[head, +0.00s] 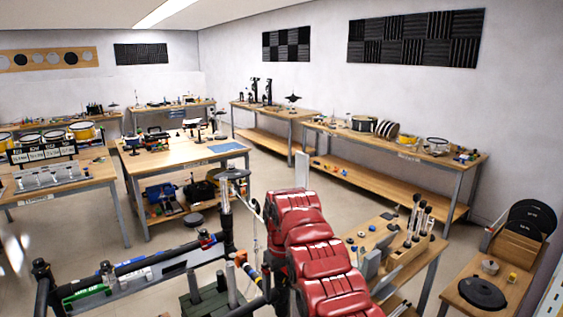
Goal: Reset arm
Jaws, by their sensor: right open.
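A glossy red, banded shape rises from the bottom edge in the head view and looks like my right arm. My right gripper (299,182) is at its upper end, open, with nothing seen in it. The fingertips are small and partly hidden, so their outline is hard to make out. It shows over the open floor, apart from the benches behind. My left gripper is not in view; only a pale blur shows at the left edge.
A bench with tubes and small parts (386,240) stands close at the right. A black-tubed rack (140,270) stands at the lower left. Wooden benches with drums (436,146) line the walls. A black round pad (482,292) lies at the lower right. Bare floor (270,165) shows between benches.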

